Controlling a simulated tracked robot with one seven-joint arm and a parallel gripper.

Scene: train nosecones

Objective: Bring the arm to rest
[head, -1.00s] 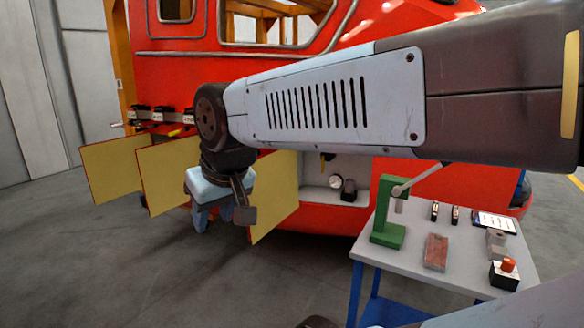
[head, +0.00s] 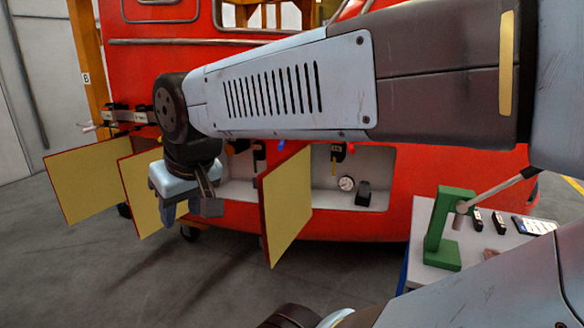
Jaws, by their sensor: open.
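My gripper (head: 178,215) hangs at the end of my outstretched arm on the left of the head view, fingers pointing down. It is open and nothing shows between its fingers. It is in front of the red train nosecone (head: 380,225), before the open yellow-faced panels. The middle yellow panel (head: 138,190) is partly hidden behind it. My arm crosses the picture from the right and hides part of the nosecone.
Other open panels stand out at the left (head: 92,180) and centre (head: 288,205). A lit recess holds a gauge (head: 346,183) and a black part (head: 364,192). A table (head: 490,240) with a green lever press (head: 442,240) is at right. Grey floor is clear at lower left.

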